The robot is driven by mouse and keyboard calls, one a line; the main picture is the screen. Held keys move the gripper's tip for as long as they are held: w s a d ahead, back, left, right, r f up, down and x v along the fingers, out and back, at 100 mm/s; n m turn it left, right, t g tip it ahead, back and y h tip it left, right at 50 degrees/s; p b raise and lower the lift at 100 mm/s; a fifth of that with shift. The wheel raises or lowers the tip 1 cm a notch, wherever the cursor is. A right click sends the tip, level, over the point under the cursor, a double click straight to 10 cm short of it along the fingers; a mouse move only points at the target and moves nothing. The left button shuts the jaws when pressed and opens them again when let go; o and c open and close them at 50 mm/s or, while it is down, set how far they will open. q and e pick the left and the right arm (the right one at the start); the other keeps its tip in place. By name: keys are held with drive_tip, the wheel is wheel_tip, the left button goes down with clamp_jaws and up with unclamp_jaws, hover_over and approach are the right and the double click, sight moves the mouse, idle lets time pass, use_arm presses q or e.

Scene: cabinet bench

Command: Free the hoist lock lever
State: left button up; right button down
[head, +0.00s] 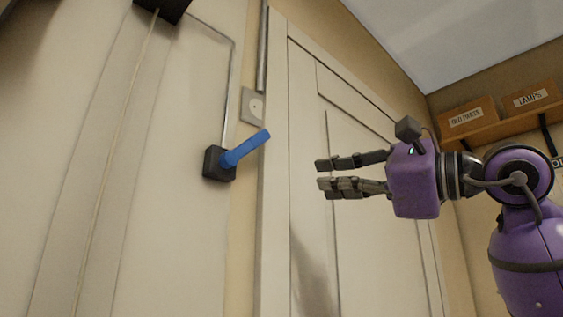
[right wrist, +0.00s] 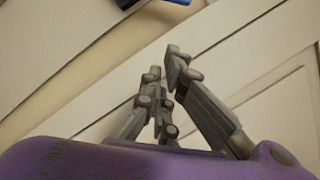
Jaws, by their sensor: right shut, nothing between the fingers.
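The hoist lock lever (head: 246,148) is a blue handle on a black box (head: 217,165) fixed to the wall. In the head view it tilts up to the right. My right gripper (head: 326,174) is to the right of the lever, apart from it, with its fingers pointing left. The fingers are shut and empty. In the right wrist view, the gripper's fingers (right wrist: 165,75) point up the picture, and a bit of the blue lever (right wrist: 178,1) shows at the top edge. My left gripper is not in view.
A white panelled door (head: 345,130) stands behind my right gripper. A conduit (head: 231,95) runs from the black box up the wall, and a small plate (head: 253,105) is above the lever. A shelf with labelled boxes (head: 467,119) is at the far right. The space between gripper and lever looks clear.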

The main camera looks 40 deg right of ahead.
sight(248, 146)
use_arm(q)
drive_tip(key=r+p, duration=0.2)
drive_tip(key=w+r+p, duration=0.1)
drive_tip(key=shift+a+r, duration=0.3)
use_arm(e)
drive_tip(key=w+a+r, duration=0.1)
drive_tip(key=w, duration=0.1)
drive_tip(key=w+a+r, duration=0.2)
drive_tip(key=w, duration=0.1)
drive_tip(key=w+a+r, duration=0.1)
drive_tip(key=w, duration=0.1)
drive_tip(key=shift+w+a+r, duration=0.15)
drive_tip(key=shift+w+a, duration=0.1)
drive_tip(key=shift+a, duration=0.15)
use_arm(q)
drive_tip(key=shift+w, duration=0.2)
use_arm(e)
drive_tip(key=shift+s, duration=0.1)
